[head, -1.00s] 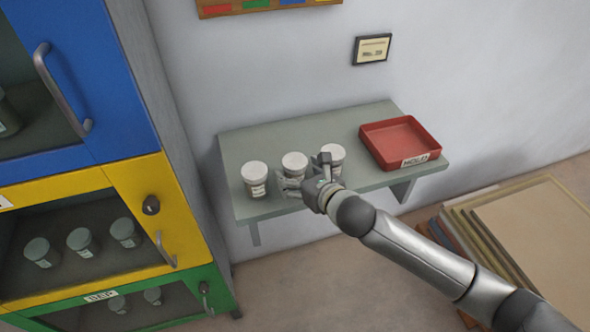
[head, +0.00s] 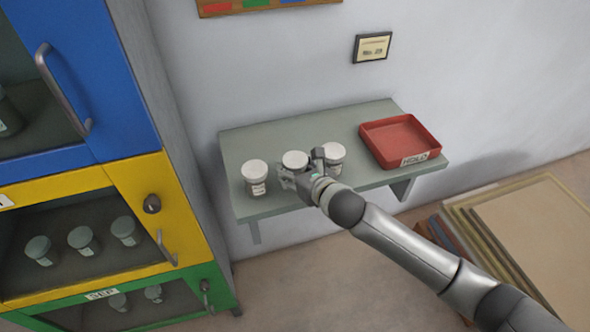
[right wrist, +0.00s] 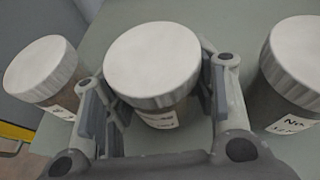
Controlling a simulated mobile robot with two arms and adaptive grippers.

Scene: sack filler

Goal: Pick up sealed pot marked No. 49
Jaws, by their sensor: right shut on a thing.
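Three white-lidded pots stand in a row on a grey-green wall shelf (head: 300,204): a left pot (head: 254,177), a middle pot (head: 294,160) and a right pot (head: 334,153). My right gripper (head: 300,176) is shut on the middle pot, which also shows in the right wrist view (right wrist: 152,62) with a finger on each side. Its label is partly hidden and I cannot read its number. In the right wrist view the other pots stand to the left (right wrist: 44,70) and right (right wrist: 296,62), apart from the fingers. My left gripper is not in view.
A blue, yellow and green cabinet (head: 180,215) with several pots stands at left. Stacked boards (head: 535,235) lie at lower right.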

